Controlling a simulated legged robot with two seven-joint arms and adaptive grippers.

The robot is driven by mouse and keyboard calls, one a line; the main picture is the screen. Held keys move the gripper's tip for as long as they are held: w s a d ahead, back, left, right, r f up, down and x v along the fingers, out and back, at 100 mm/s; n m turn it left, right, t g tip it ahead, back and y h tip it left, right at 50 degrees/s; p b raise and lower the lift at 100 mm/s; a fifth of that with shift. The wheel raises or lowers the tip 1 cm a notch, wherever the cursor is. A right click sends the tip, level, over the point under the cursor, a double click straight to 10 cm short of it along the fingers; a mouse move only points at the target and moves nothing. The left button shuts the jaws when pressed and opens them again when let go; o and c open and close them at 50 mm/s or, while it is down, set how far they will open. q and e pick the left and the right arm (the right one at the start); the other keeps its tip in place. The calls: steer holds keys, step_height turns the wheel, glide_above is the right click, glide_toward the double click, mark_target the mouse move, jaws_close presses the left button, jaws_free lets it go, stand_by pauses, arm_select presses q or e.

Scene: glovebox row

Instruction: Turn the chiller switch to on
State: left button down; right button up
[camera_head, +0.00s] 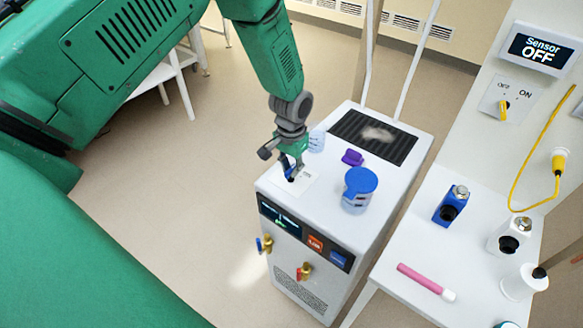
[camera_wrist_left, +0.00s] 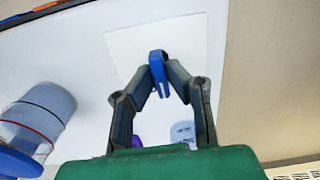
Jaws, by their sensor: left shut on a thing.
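The chiller (camera_head: 330,225) is a white cabinet with a dark display (camera_head: 280,216) on its front; the display's text is too small to read. A white switch plate (camera_head: 308,181) lies on its top near the front left corner. My left gripper (camera_head: 290,174) reaches down onto this plate. In the left wrist view its fingers (camera_wrist_left: 160,90) close on the blue switch knob (camera_wrist_left: 158,68), which stands on the white plate (camera_wrist_left: 125,55). The plate's on and off markings cannot be read, so the knob's setting is unclear. My right gripper is not in view.
A blue-lidded jar (camera_head: 359,189), a purple piece (camera_head: 352,157), a clear container (camera_head: 317,139) and a black grille (camera_head: 372,137) are on the chiller's top. Two valves (camera_head: 304,272) stick out in front. A bench (camera_head: 420,255) with bottles stands right; a sensor display (camera_head: 541,48) reads OFF.

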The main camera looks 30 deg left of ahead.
mark_target(292, 167)
arm_select(q)
steer(key=shift+w+r, duration=0.1)
steer(key=shift+w, duration=0.25)
steer(key=c, duration=1.6)
jaws_free()
steer(key=shift+c, duration=0.2)
steer(key=shift+o, duration=0.2)
steer(key=shift+w, duration=0.1)
steer(key=shift+r, duration=0.2)
step_height(292, 167, up, 11)
